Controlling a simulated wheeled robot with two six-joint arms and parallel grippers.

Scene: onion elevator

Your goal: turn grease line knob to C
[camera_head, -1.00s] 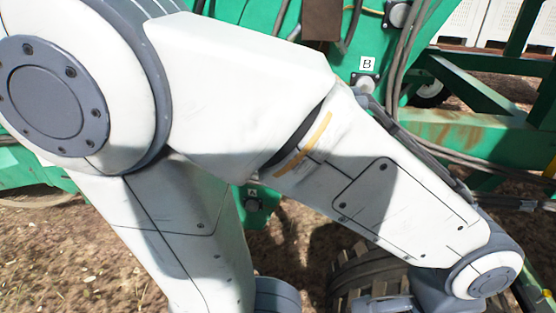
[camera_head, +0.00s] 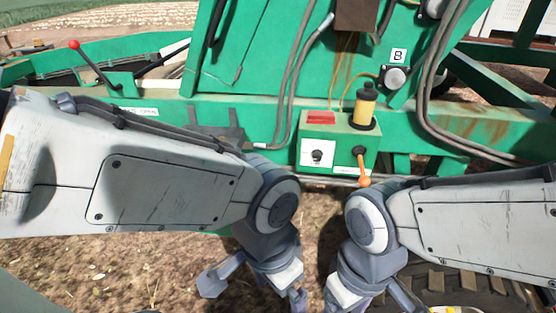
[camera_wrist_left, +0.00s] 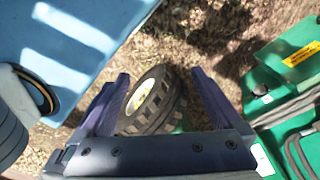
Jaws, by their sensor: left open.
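A small green control box (camera_head: 338,146) stands on the green machine in the head view. Its front has a dark round knob on a white plate (camera_head: 317,156) and an orange-handled lever (camera_head: 364,170). Their lettering is too small to read, so I cannot tell which is the grease line knob. A yellow canister with a black cap (camera_head: 364,106) sits on the box. My left gripper (camera_wrist_left: 158,88) is open and empty in the left wrist view, pointing toward the ground and tyre. My right arm's wrist (camera_head: 362,278) is below the box; its fingers are mostly cut off.
A plate marked B (camera_head: 398,55) is above a round grey fitting (camera_head: 396,77). Dark hoses (camera_head: 428,100) run down the machine on the right. A red-tipped lever (camera_head: 74,45) is at left. A tyre (camera_wrist_left: 153,100) lies below the left gripper.

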